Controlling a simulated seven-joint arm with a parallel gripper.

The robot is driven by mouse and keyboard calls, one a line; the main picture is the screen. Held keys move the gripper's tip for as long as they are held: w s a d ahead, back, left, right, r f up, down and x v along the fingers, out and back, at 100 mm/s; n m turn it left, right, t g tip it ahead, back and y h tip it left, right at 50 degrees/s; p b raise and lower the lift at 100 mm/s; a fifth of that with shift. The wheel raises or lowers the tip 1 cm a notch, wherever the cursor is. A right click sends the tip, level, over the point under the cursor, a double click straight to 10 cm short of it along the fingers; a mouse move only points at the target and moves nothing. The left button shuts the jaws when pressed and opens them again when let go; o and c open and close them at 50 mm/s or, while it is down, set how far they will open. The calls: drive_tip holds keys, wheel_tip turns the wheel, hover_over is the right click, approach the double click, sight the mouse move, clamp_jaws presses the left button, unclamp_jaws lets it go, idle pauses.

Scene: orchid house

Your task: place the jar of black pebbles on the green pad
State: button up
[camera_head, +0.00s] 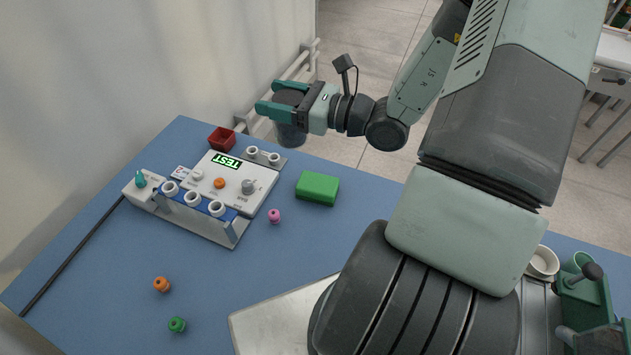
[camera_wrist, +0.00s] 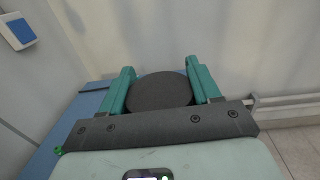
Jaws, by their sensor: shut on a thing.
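My gripper (camera_head: 268,96) is shut on a jar (camera_head: 291,135) with a dark round top and a grey, see-through-looking side. The jar hangs upright in the air, close to the table's far edge in the picture. In the wrist view the jar's dark top (camera_wrist: 160,92) sits between the two green fingers (camera_wrist: 160,70). Pebbles cannot be made out. The green pad (camera_head: 317,188) is a small raised block on the blue table, below and right of the jar in the head view. Its top is bare.
A white test panel (camera_head: 228,185) with knobs and ring holders stands left of the pad. A red open box (camera_head: 221,139) is behind it. Orange (camera_head: 161,284) and green (camera_head: 177,324) pieces lie nearer. A grey plate (camera_head: 275,318) lies in front.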

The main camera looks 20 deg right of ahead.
sight(301, 93)
drive_tip(key=shift+m+t+h, duration=0.8)
drive_tip(key=shift+t+h, duration=0.1)
drive_tip(key=d, duration=0.1)
drive_tip(key=s+d, duration=0.1)
drive_tip(key=d, duration=0.1)
drive_tip(key=s+d, duration=0.1)
drive_tip(key=d, duration=0.1)
drive_tip(key=shift+d+r, duration=0.2)
drive_tip(key=shift+d, duration=0.05)
wheel_tip(301, 93, down, 15)
drive_tip(key=shift+w+a, duration=0.1)
drive_tip(key=shift+a, duration=0.05)
drive_tip(key=shift+f, duration=0.15)
drive_tip(key=o, duration=1.4)
drive_tip(key=v, duration=1.2)
